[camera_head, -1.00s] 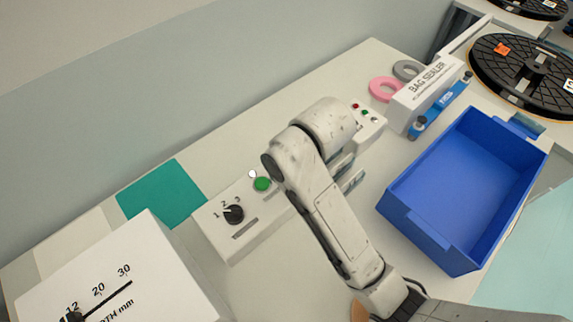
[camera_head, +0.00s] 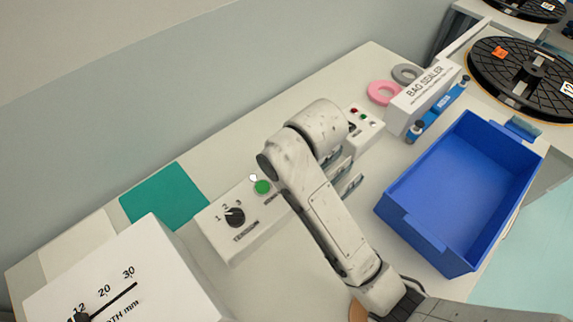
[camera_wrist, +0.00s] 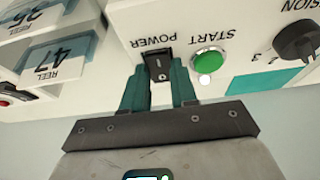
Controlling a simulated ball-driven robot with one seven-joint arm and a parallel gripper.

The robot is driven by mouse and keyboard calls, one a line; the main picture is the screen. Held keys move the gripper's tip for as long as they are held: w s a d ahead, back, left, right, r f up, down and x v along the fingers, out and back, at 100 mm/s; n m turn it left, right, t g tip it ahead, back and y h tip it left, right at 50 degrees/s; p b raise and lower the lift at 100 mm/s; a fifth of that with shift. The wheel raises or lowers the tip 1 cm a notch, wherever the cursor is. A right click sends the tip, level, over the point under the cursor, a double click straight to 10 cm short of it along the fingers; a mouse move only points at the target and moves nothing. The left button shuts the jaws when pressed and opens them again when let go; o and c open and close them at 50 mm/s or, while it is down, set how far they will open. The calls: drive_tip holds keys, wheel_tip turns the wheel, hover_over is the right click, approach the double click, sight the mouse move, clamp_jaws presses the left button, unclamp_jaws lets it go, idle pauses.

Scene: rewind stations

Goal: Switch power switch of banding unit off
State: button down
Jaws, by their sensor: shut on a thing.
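The banding unit (camera_head: 228,242) is a long white box in the head view, with a dial marked 1, 2, 3 (camera_head: 235,216) and a green button (camera_head: 262,187). Its power switch (camera_wrist: 158,62), a small black rocker under the upside-down label POWER, shows in the wrist view. My gripper (camera_wrist: 158,78) has teal fingers at either side of the switch, shut on it at the panel. In the head view my arm hides the gripper and the switch. The green START button (camera_wrist: 209,60) is right of the fingers in the wrist view.
A blue bin (camera_head: 443,246) stands right of my arm, with the bag sealer (camera_head: 424,97) behind it. A white box with a scale (camera_head: 150,270) is at the front left. Reel tags (camera_wrist: 60,58) are close left of my gripper in the wrist view.

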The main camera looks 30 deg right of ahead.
drive_tip(key=p, duration=0.1)
drive_tip(key=g+p, duration=0.1)
drive_tip(key=p, duration=0.1)
drive_tip(key=shift+w+r, duration=0.25)
drive_tip(key=shift+r, duration=0.15)
drive_tip(key=shift+w+f+g+p, duration=0.15)
drive_tip(key=shift+g+p, duration=0.55)
drive_tip(key=shift+p, duration=0.45)
drive_tip(key=shift+f, duration=0.15)
drive_tip(key=c, duration=0.9)
unclamp_jaws()
